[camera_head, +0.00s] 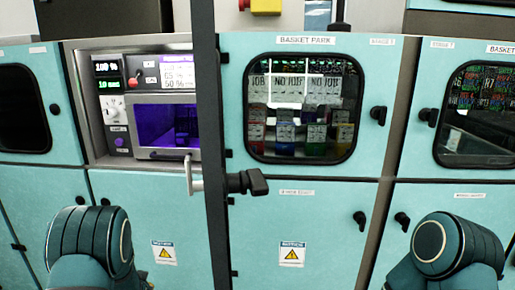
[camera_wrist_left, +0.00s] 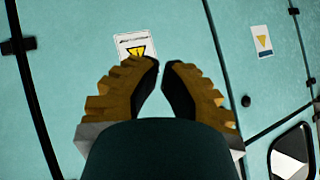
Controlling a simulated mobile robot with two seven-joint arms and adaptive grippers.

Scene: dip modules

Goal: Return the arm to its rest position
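My left gripper (camera_wrist_left: 161,64) shows only in the left wrist view. Its two brown, ridged fingers with dark inner pads lean together, and their tips almost meet with nothing between them. The fingers are in front of a teal cabinet panel with a yellow warning label (camera_wrist_left: 137,47) behind the tips. In the head view, my left arm (camera_head: 90,242) is at the lower left and my right arm (camera_head: 445,248) at the lower right. Both show as dark teal rounded links. Neither gripper is visible there, and my right gripper is in no view.
Teal cabinets fill the head view. The window marked BASKET PARK (camera_head: 302,108) shows several coloured items inside. Left of it is a control panel with a purple-lit chamber (camera_head: 165,126). A dark upright edge (camera_head: 211,150) and a black handle (camera_head: 247,182) stand out between them.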

